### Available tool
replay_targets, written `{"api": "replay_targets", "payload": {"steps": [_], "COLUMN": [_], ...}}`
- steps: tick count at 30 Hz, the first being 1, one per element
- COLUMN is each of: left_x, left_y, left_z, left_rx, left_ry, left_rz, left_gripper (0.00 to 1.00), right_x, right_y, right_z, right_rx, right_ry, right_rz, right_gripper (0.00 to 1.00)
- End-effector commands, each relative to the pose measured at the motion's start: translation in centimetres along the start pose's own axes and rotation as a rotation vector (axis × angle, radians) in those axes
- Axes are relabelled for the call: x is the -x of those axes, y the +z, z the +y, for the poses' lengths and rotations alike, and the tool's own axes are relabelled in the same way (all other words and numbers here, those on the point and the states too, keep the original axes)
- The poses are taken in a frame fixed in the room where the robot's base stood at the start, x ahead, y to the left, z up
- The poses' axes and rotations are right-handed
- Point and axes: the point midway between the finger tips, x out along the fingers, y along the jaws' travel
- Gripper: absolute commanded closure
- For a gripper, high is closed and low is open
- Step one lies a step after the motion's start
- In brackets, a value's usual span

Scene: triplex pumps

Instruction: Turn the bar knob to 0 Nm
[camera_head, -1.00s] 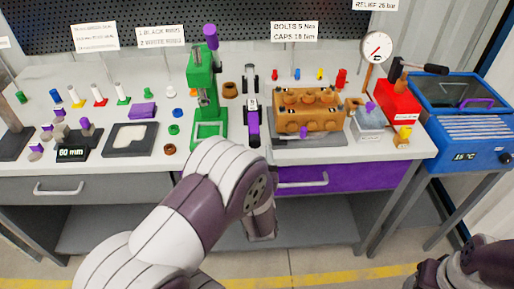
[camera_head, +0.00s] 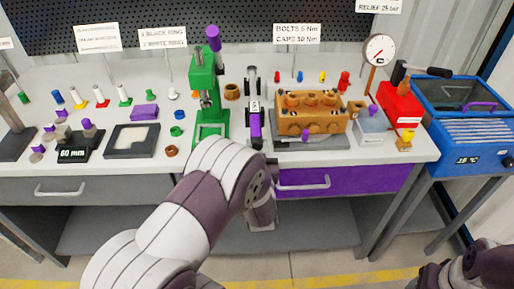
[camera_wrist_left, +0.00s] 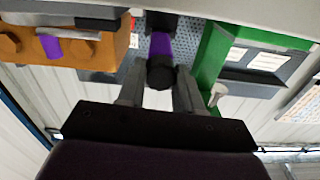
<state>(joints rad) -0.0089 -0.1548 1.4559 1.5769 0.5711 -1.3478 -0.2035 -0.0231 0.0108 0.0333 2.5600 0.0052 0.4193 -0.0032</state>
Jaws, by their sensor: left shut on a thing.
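The bar (camera_head: 255,126), a torque-wrench-like tool with a purple handle, lies on the bench between the green press and the orange pump block. Its dark round knob (camera_wrist_left: 161,73) is at the near end of the purple grip (camera_wrist_left: 161,45) in the left wrist view. My left gripper (camera_wrist_left: 160,88) is shut on the knob, one grey finger on each side. In the head view my left arm hides most of that gripper. No scale on the bar is readable. My right gripper is not in view; only part of my right arm shows at bottom right.
The green press (camera_head: 208,90) stands close left of the bar. The orange pump block (camera_head: 312,112) sits close right on a grey plate. A sign (camera_head: 297,33) gives bolt and cap torques. The purple drawer (camera_head: 345,179) is below the bench edge. A blue bath (camera_head: 465,120) is far right.

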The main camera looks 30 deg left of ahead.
Motion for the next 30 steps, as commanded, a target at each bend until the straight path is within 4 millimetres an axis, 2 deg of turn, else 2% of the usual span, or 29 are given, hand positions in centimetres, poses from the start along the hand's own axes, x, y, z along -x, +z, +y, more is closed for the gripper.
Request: {"api": "replay_targets", "payload": {"steps": [8,20,30], "left_x": [0.0,0.0,0.0], "left_y": [0.2,0.4,0.5], "left_z": [0.0,-0.1,-0.1], "left_rx": [0.149,0.523,0.846], "left_ry": [0.001,0.004,0.007], "left_rz": [0.000,0.000,0.002], "left_gripper": [0.96,0.96,0.96], "right_x": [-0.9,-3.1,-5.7], "right_y": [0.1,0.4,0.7], "right_z": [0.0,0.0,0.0], "right_rx": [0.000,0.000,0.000], "right_ry": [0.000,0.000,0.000], "right_rz": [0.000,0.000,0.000], "right_gripper": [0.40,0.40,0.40]}}
